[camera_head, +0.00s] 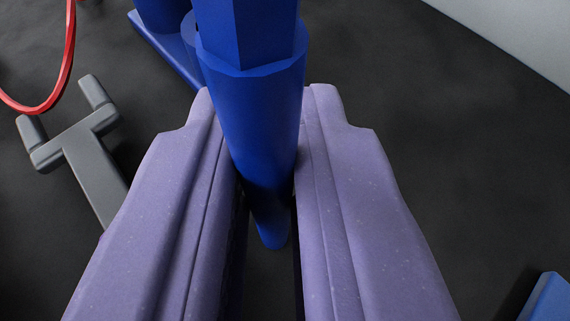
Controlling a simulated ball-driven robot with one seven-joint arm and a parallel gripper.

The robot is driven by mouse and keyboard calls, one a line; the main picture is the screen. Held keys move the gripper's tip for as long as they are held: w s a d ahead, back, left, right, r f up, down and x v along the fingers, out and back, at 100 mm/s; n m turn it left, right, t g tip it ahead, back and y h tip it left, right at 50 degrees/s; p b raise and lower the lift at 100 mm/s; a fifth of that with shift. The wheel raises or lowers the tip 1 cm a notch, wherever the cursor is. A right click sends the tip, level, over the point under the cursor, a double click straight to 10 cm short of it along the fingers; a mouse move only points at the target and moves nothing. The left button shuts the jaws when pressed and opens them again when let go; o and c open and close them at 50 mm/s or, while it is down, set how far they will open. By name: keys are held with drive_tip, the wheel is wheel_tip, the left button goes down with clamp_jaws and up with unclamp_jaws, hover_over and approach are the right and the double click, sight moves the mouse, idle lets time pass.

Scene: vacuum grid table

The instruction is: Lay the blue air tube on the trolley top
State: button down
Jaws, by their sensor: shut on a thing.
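The blue air tube (250,110) stands between the two purple fingers of my gripper (263,102), which are shut on it. Its wide faceted part rises out of the top of the picture. Its narrow tip (271,232) shows lower down between the fingers. I cannot tell whether the tip touches the dark surface (430,130) below, or whether that surface is the trolley top. The fingers hide part of the tube's sides.
A grey fork-ended tool (80,140) lies left of my gripper. A red loop (66,60) is at the upper left. Another blue part (165,40) is behind the tube. A blue object (550,298) shows at the lower right corner. A pale surface (520,30) borders the upper right. The dark surface to the right is mostly clear.

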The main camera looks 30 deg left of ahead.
drive_tip(key=shift+r, duration=0.15)
drive_tip(key=c, duration=1.1)
unclamp_jaws()
drive_tip(key=shift+r, duration=0.1)
drive_tip(key=p+v, duration=0.4)
drive_tip(key=v, duration=0.8)
